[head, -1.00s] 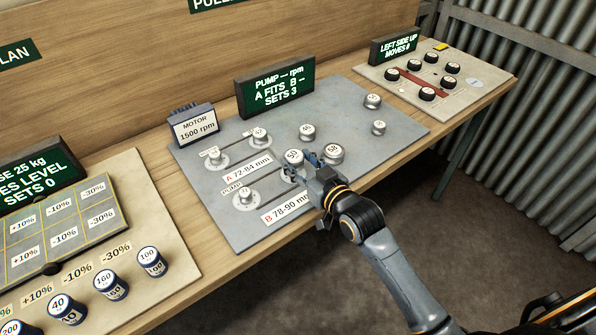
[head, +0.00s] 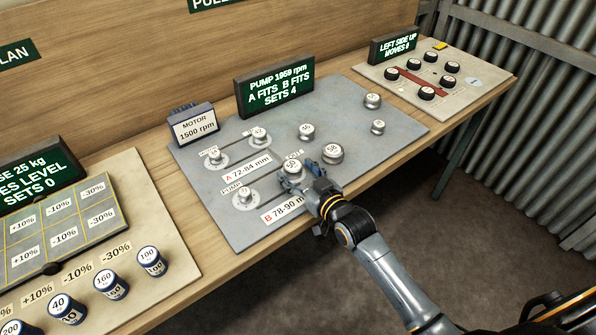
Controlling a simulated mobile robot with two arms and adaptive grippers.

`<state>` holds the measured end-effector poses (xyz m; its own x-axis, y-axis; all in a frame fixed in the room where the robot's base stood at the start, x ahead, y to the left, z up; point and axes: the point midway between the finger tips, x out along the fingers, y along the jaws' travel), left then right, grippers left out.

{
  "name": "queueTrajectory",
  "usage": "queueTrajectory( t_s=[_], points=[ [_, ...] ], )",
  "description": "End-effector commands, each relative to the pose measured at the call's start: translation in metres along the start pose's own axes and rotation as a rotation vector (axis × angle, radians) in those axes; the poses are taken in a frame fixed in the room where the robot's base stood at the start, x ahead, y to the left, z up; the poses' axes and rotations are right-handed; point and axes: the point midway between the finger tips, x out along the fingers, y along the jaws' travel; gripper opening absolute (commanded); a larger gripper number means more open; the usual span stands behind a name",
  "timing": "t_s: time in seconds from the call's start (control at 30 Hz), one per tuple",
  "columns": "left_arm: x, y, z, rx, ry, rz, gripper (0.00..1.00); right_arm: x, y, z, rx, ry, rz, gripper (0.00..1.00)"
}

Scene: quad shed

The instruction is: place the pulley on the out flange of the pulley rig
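A silver pulley (head: 291,167) sits at the right end of the lower row of the pulley rig (head: 237,231), over a flange it hides. A partly covered label lies just behind it. My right gripper (head: 298,178) is low at this pulley, with its fingers at the pulley's near and right sides. Whether they press on it is too small to tell. The pump pulley (head: 245,194) is at the left of that row. The motor pulley (head: 214,156) and another pulley (head: 259,137) sit on the upper row. My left gripper is not in view.
Spare pulleys stand on the board: one (head: 333,152) close right of my gripper, one (head: 307,131) behind, and two (head: 372,101) (head: 378,127) farther right. The display (head: 277,88) reads PUMP 1959 rpm, A FITS, B FITS, SETS 4. Weights (head: 152,262) stand left.

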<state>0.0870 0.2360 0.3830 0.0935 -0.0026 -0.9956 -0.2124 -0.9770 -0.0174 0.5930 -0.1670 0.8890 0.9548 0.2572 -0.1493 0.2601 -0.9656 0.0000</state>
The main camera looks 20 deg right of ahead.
Motion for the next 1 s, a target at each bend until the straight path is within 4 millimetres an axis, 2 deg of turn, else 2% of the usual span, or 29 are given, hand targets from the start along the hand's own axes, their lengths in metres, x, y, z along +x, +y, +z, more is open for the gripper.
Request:
queueTrajectory(
  t_s=[0.37, 0.47, 0.8, 1.0],
  points=[
    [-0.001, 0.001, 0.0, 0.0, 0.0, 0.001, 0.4, -0.005, 0.0, -0.002, 0.0, -0.001, 0.0, 0.69],
    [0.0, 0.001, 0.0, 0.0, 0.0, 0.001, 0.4, -0.019, 0.0, -0.001, -0.001, -0.001, 0.0, 0.69],
    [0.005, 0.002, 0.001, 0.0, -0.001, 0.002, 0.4, -0.091, 0.0, -0.001, -0.001, -0.002, -0.001, 0.69],
    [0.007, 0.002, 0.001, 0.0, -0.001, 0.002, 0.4, -0.115, 0.0, -0.002, 0.0, -0.001, -0.001, 0.69]
  ],
)
